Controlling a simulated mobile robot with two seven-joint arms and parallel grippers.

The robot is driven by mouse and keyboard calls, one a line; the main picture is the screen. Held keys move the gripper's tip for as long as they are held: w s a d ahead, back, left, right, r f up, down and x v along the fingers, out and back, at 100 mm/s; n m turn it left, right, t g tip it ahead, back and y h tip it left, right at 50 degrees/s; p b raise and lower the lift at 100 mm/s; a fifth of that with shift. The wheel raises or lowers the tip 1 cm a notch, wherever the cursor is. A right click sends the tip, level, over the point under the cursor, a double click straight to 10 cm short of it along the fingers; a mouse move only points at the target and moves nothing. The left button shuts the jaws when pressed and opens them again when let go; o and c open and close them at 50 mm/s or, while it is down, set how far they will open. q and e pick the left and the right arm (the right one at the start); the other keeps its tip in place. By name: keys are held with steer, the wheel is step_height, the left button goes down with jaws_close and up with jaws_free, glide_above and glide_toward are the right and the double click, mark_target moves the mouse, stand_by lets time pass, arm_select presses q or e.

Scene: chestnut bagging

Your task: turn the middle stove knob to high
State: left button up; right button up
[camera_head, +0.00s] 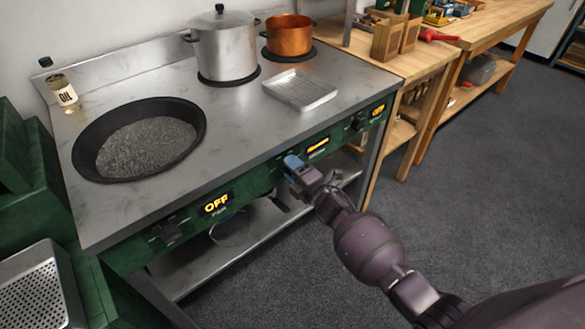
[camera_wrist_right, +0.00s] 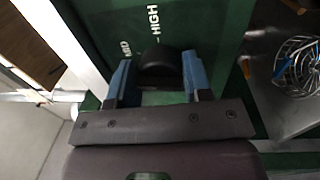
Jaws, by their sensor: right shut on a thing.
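The green stove front has a row of black knobs with small lit displays. The middle knob is hidden behind my right gripper (camera_head: 293,164) in the head view. In the right wrist view the dark rounded knob (camera_wrist_right: 160,64) sits between the two blue fingertips of the right gripper (camera_wrist_right: 157,78), which is shut on it. The HIGH label (camera_wrist_right: 154,20) and MID label (camera_wrist_right: 126,48) show on the green panel beyond the knob. The middle display (camera_head: 318,147) is lit yellow, but its text is too small to read. My left gripper is out of view.
The left knob (camera_head: 170,232) and right knob (camera_head: 357,125) have displays reading OFF. On the stovetop (camera_head: 235,125) are a black pan (camera_head: 84,140) of dark grains, a steel pot (camera_head: 223,50), a copper pot (camera_head: 288,36) and a tray (camera_head: 299,89). Floor in front is clear.

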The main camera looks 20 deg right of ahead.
steer(key=m, duration=0.4)
steer(key=shift+p, duration=0.35)
steer(key=m, duration=0.2)
steer(key=shift+m+h+p, duration=0.3)
steer(key=shift+m+h, duration=0.1)
steer(key=m+p, duration=0.1)
steer(key=m, duration=0.4)
steer(key=shift+s+f+m, duration=0.1)
steer(key=shift+m, duration=0.2)
steer(key=m, duration=0.2)
steer(key=shift+a+m+p, duration=0.15)
steer(key=shift+m+p, duration=0.15)
steer(key=shift+m, duration=0.1)
steer(key=shift+f+m, duration=0.1)
steer(key=shift+m, duration=0.6)
steer(key=o, duration=0.9)
